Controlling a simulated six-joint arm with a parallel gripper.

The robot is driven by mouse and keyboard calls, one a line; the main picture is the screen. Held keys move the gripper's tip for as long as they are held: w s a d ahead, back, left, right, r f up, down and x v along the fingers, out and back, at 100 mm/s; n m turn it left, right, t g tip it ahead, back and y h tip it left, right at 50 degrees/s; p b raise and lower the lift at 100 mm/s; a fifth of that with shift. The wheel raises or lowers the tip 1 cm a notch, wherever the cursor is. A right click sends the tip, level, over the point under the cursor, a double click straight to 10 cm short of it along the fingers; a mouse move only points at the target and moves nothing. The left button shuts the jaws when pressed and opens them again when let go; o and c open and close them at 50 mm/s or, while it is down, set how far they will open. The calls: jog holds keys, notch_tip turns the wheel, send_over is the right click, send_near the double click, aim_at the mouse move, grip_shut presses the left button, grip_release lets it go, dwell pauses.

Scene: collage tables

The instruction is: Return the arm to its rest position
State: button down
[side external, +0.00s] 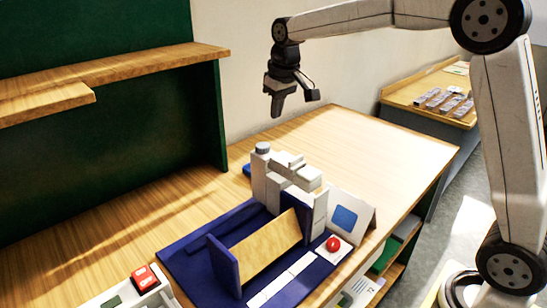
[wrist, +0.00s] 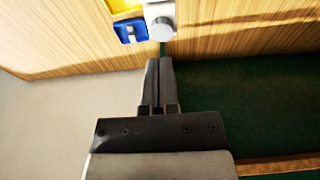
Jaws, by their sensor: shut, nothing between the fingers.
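My gripper (side external: 278,108) hangs in the air above the far part of the wooden table (side external: 345,135), pointing down. Its height is well above everything on the table. In the wrist view its two fingers (wrist: 160,65) are together with nothing between them. My arm reaches in from the right, with its upper link running across the top of the side view.
A white device (side external: 275,180) stands on a blue base (side external: 195,255) with a wooden ramp-like panel (side external: 262,245). A red button (side external: 333,243) and a white box with a red switch (side external: 143,278) are nearby. A wooden shelf (side external: 150,68) juts from the green wall at left.

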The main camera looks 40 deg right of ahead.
jog(key=shift+s+f, duration=0.1)
jog(key=s+a+f, duration=0.2)
jog(key=s+f, duration=1.6)
jog(key=s, duration=0.4)
jog(key=shift+s, duration=0.25)
jog(key=shift+a+f, duration=0.1)
dwell(0.6)
